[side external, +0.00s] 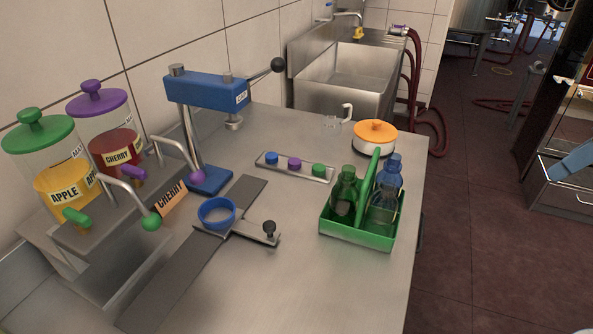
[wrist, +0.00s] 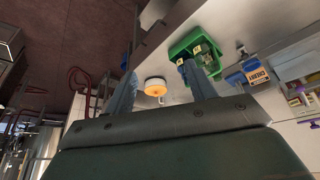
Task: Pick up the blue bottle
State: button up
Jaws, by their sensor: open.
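The blue bottle (side external: 392,174) is translucent and stands in the right side of the green carrier (side external: 352,239), behind the carrier's handle. A paler, greyish bottle (side external: 381,213) stands in front of it and partly hides it. A green bottle (side external: 345,187) stands in the left side. In the wrist view the green carrier (wrist: 178,50) shows beyond my gripper (wrist: 160,72), with dark bottles in it that I cannot tell apart by colour. My gripper is open and empty, its two fingers apart and away from the carrier.
An orange-lidded white pot (side external: 375,137) stands behind the carrier. A tray with coloured caps (side external: 294,166) lies to its left. A blue press (side external: 209,91) and juice dispensers (side external: 107,129) stand at the left. The counter (side external: 320,290) is clear in front of the carrier.

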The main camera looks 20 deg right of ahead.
jog(key=w+a+n+g, duration=0.2)
jog(key=w+a+n, duration=0.1)
jog(key=w, duration=0.8)
jog(key=w+a+f+n+g, duration=0.1)
jog(key=w+a+n, duration=0.3)
jog(key=w, duration=0.8)
jog(key=shift+w+a+g+y, duration=0.25)
jog(key=shift+a+g+y, duration=0.05)
jog(key=shift+g, duration=0.1)
jog(key=shift+f, duration=0.1)
send_over(394, 158)
jog(key=s, duration=0.1)
jog(key=shift+s+f, duration=0.15)
jog(key=shift+f, duration=4.05)
jog(key=shift+f, duration=0.1)
jog(key=shift+w+a+f, duration=0.15)
jog(key=shift+f, duration=1.1)
jog(key=shift+w+a+f, duration=0.15)
jog(key=shift+f, duration=1.05)
jog(key=shift+c, duration=0.2)
